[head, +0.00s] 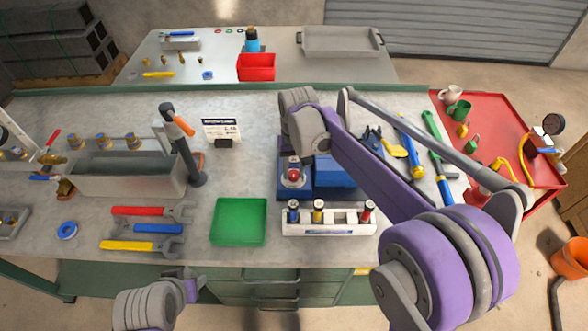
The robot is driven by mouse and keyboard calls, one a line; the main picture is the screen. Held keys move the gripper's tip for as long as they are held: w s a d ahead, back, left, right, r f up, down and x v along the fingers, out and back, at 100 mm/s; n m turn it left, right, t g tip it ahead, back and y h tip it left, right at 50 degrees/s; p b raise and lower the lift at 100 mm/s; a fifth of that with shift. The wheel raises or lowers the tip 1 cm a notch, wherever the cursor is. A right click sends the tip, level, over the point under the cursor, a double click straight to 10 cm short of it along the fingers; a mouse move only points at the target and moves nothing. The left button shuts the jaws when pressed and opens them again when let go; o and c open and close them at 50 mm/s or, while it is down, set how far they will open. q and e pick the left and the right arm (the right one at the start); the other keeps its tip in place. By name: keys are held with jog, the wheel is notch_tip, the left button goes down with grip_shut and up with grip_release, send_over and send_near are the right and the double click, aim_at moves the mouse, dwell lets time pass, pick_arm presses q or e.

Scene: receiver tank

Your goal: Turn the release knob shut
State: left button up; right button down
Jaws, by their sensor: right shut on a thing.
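A blue unit (333,177) stands mid-bench, with a light fitting with a red part (294,176) on its left end. I take the fitting's top to be the release knob. My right gripper (296,158) reaches in from the right and points down just over this fitting. Its wrist and purple link cover most of the jaws and the knob. The jaws are shut on what looks like the knob. How far the knob is turned cannot be seen. My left gripper (188,284) is low at the front edge, away from the unit; its fingers do not show clearly.
A white rack (328,229) with small bottles and a green tray (239,221) stand in front of the unit. Wrenches (150,228), a grey trough (120,178) and a dark post tool (187,155) lie left. Hand tools and a red tray (490,110) are right.

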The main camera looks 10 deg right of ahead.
aim_at(295, 173)
jog(key=c, duration=0.5)
grip_release()
jog(key=shift+r, duration=0.1)
notch_tip(295, 173, up, 11)
jog(key=shift+d+f+p, duration=0.2)
jog(key=shift+p, duration=0.15)
